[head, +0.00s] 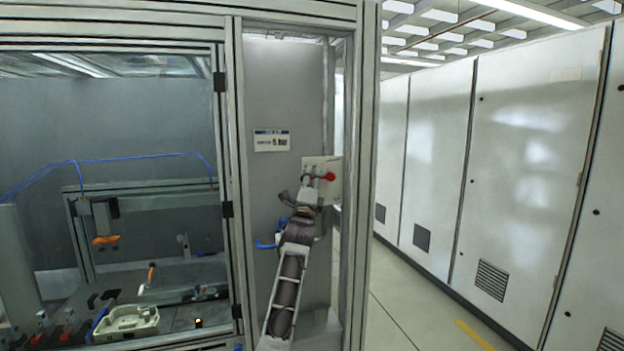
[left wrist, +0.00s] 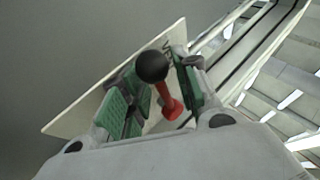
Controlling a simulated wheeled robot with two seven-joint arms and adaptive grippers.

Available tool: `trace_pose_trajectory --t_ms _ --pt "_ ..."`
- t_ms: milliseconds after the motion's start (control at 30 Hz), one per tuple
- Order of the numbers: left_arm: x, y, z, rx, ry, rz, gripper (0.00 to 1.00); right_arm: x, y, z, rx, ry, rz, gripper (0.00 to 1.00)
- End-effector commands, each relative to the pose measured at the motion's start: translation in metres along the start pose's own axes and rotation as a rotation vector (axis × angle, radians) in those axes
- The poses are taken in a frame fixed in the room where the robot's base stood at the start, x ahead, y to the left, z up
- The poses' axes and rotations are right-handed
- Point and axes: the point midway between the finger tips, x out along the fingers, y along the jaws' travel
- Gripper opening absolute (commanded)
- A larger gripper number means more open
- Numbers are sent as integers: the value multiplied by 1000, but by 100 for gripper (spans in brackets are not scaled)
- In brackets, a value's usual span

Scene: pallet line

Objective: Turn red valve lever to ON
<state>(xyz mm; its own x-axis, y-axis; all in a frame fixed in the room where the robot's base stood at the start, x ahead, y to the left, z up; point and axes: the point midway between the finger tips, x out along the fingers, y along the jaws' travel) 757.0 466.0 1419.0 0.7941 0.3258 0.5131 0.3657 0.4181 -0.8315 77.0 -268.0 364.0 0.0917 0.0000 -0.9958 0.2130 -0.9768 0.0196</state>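The red valve lever (head: 328,176) shows in the head view at the right edge of the grey panel, in front of a pale plate (head: 335,163). In the left wrist view the red lever (left wrist: 171,106) has a black ball knob (left wrist: 152,66) and stands between the green finger pads. My left gripper (head: 309,186) is raised at the plate. In the left wrist view my left gripper (left wrist: 158,92) is open around the lever, with gaps seen beside it. The plate (left wrist: 85,105) carries partly hidden lettering. My right gripper is not in view.
A blue handle (head: 265,244) is on the grey panel (head: 282,85), beside my left arm. A label (head: 271,141) is above. Metal frame posts (head: 359,200) stand close on the right. White cabinets (head: 520,150) line a clear aisle (head: 400,305).

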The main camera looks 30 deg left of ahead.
Motion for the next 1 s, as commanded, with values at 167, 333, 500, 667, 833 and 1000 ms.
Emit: trace_pose_trajectory --t_ms 167,333,500,667,833,1000 --pt "0 0 0 0 0 0 31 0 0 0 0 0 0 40" --pt "0 0 0 0 0 0 18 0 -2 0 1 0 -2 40" --pt "0 0 0 0 0 0 0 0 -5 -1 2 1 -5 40" --pt "0 0 0 0 0 0 0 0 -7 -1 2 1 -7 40" --pt "0 1 0 -2 -1 0 0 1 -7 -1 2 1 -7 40" --pt "-1 2 0 -10 -8 -4 0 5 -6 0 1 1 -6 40"
